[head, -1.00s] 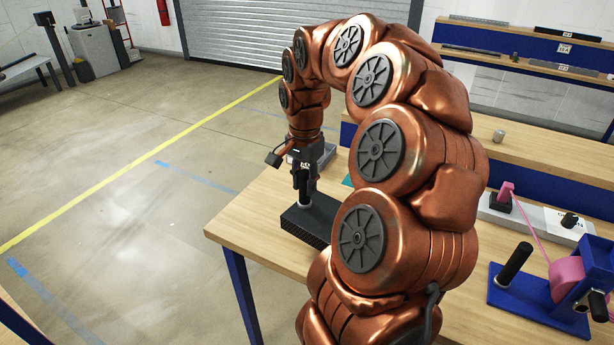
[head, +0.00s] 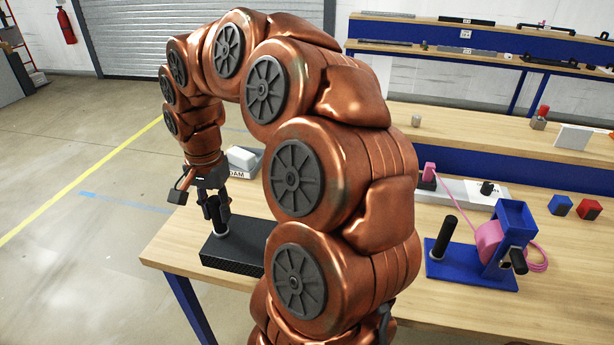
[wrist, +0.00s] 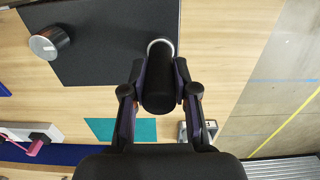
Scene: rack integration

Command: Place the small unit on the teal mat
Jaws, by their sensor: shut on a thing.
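The small unit is a flat black box (head: 235,247) with a ridged front, at the left front of the wooden table; its top also shows in the wrist view (wrist: 105,50). A black upright handle (head: 222,216) with a silver ring at its base rises from it. My gripper (head: 214,203) points down and is shut on this handle; in the wrist view the fingers (wrist: 160,85) close from both sides. The box looks level at the tabletop; I cannot tell whether it touches. The teal mat (wrist: 122,130) lies flat and bare below the box in the wrist view. My arm hides it in the head view.
A grey tray with a white block (head: 242,160) stands behind my gripper. A blue stand with a pink spool (head: 488,240), a power strip (head: 470,193) and small blue and red cubes (head: 562,206) are at the right. The table's left edge is close to the box.

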